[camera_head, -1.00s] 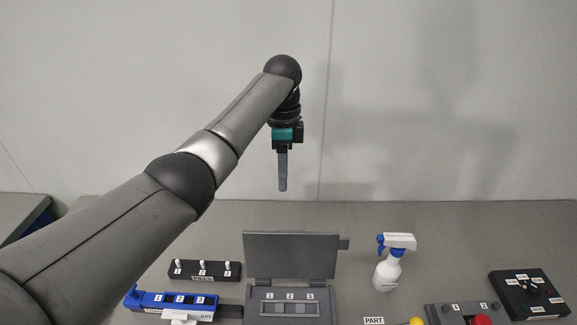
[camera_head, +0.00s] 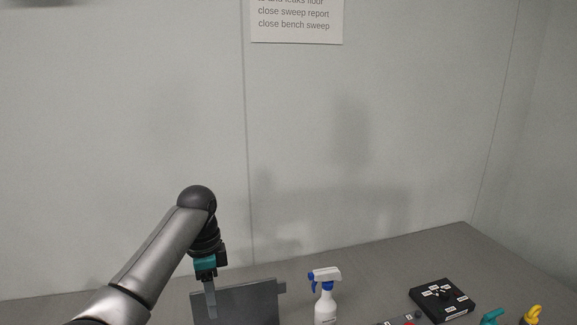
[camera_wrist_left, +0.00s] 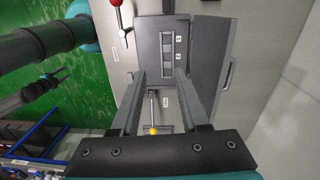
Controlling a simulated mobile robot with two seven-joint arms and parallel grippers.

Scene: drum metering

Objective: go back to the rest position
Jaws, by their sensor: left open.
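My left gripper (camera_head: 210,299) hangs pointing down at the end of my left arm, in front of the raised grey lid (camera_head: 240,303) of a box on the bench. The left wrist view shows its two fingers (camera_wrist_left: 156,102) apart with nothing between them. Below them lies the grey box (camera_wrist_left: 168,47) with numbered slots, and a yellow knob (camera_wrist_left: 153,131) on a rod.
A white and blue spray bottle (camera_head: 326,298) stands right of the lid. A black box with labels (camera_head: 442,300) lies further right, with teal (camera_head: 491,317) and yellow (camera_head: 531,316) items at the lower edge. A text sheet (camera_head: 297,20) hangs on the wall. The bench's back right is clear.

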